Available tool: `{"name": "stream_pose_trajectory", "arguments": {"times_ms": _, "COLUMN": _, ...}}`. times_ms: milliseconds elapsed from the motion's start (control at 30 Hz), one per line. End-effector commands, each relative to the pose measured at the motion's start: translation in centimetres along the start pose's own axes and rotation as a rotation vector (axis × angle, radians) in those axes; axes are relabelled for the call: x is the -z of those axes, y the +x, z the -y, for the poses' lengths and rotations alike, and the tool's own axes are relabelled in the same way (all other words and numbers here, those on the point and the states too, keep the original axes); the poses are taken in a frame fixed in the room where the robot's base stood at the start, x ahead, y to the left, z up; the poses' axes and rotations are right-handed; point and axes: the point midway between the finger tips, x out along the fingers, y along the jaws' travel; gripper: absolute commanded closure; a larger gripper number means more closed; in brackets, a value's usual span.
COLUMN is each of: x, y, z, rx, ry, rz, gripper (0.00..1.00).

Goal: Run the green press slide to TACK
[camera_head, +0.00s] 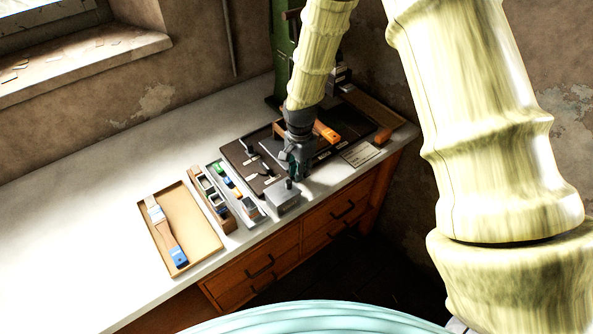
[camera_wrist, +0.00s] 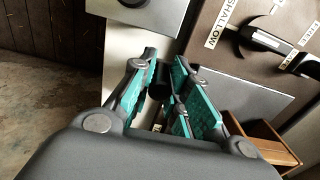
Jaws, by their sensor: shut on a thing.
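The green press column (camera_head: 284,60) stands at the back of the bench, partly hidden by my arm. A dark brown panel (camera_head: 240,158) lies in front of it, with a black lever that shows in the wrist view (camera_wrist: 262,38) beside a label reading SHALLOW (camera_wrist: 225,20). No TACK lettering is readable. My gripper (camera_head: 296,160) points down at the panel's front edge. In the wrist view its teal-padded fingers (camera_wrist: 166,95) are closed around a small dark piece (camera_wrist: 159,90), mostly hidden between them; I cannot tell what it belongs to.
A grey block with a black knob (camera_head: 283,199) stands close in front of my gripper. Left are a grey tray (camera_head: 247,215) of coloured pieces, a wooden box (camera_head: 226,224) and a tan tray (camera_head: 200,240) with a blue-ended tool. An orange handle (camera_head: 327,132) lies behind. The left bench is clear.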

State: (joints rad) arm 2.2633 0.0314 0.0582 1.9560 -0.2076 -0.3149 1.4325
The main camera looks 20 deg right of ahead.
Motion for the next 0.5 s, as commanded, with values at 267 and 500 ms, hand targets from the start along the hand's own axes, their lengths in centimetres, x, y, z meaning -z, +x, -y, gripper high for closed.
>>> {"name": "stream_pose_trajectory", "arguments": {"times_ms": 267, "x": 2.7, "y": -0.1, "z": -0.1, "rx": -0.002, "ry": 0.003, "rz": 0.000, "gripper": 0.97}}
{"name": "stream_pose_trajectory", "arguments": {"times_ms": 500, "x": 4.9, "y": -0.1, "z": -0.1, "rx": -0.002, "ry": 0.003, "rz": -0.001, "gripper": 0.97}}
